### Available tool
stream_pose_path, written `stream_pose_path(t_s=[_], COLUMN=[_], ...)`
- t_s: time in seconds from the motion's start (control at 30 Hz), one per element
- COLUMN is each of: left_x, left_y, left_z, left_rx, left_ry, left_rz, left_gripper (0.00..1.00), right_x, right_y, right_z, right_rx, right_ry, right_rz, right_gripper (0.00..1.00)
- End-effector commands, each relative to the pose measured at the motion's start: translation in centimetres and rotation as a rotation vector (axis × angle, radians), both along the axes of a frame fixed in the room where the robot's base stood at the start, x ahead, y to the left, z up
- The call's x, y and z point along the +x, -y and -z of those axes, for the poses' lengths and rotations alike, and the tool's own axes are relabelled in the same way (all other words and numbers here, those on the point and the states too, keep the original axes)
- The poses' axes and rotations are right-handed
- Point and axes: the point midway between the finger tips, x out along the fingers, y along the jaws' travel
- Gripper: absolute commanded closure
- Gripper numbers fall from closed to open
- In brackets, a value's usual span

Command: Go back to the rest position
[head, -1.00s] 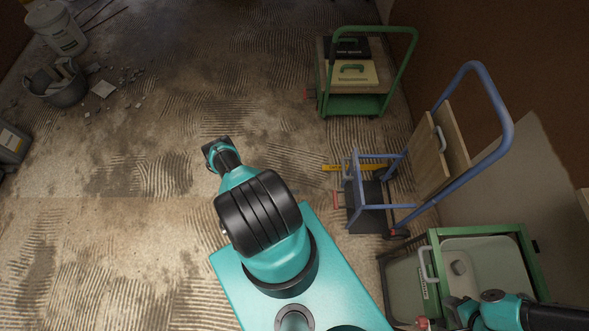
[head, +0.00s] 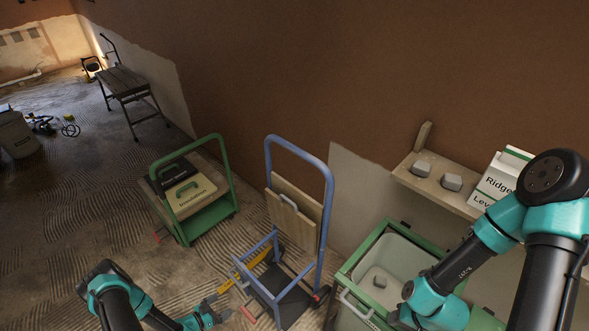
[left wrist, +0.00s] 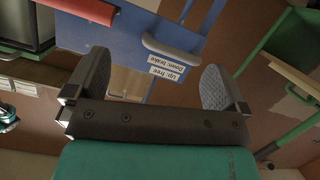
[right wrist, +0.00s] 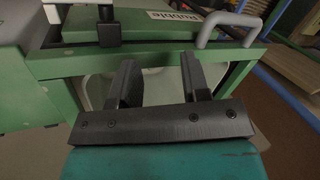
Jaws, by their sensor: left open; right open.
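My left gripper (head: 212,313) is low in the head view, beside the blue cart (head: 326,215). In the left wrist view the left gripper (left wrist: 158,88) is open and empty. The blue cart (left wrist: 120,38) shows past its fingers, with a grey handle and a brake label. My right arm comes in from the right in the head view, in front of the green-framed bin (head: 352,262). In the right wrist view the right gripper (right wrist: 158,82) is open and empty, facing the green bin frame (right wrist: 85,66). Its fingertips overlap the frame in view; I cannot tell the gap.
A green cart (head: 208,218) with cases stands left of the blue cart. A shelf (head: 437,190) at the right holds grey lumps and a white box (head: 495,185). A work platform (head: 125,82) stands far back left. Bare ribbed floor (head: 75,215) lies at the left.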

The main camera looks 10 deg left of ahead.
Motion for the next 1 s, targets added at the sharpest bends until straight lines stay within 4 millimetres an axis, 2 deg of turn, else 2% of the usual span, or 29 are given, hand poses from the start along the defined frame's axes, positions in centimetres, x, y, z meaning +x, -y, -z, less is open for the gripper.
stream_pose_path(t_s=[0.03,0.2,0.33,0.5,0.63,0.77,1.0], left_x=[1.6,5.2,7.1,8.5,8.6,7.9,4.6], left_y=[0.3,1.7,3.3,5.9,8.2,10.7,15.3], left_z=[-1.0,-3.9,-6.4,-10.2,-13.4,-16.9,-23.8], left_rx=[0.003,0.009,0.017,0.027,0.037,0.049,0.073], left_ry=[-0.044,-0.213,-0.342,-0.512,-0.641,-0.771,-0.999], left_rz=[0.007,0.002,-0.007,-0.025,-0.043,-0.067,-0.124], left_gripper=[0.00,0.00,0.00,0.00,0.00,0.00,0.00], right_x=[0.0,0.0,0.0,0.0,0.0,0.0,0.0], right_y=[0.0,0.0,0.0,0.0,0.0,0.0,0.0], right_z=[0.0,0.0,0.0,0.0,0.0,0.0,0.0], right_rx=[0.000,0.000,0.000,0.000,0.000,0.000,0.000], right_ry=[0.000,0.000,0.000,0.000,0.000,0.000,0.000], right_rz=[0.000,0.000,0.000,0.000,0.000,0.000,0.000], right_gripper=[0.57,0.57,0.57,0.57,0.57,0.57,0.57])
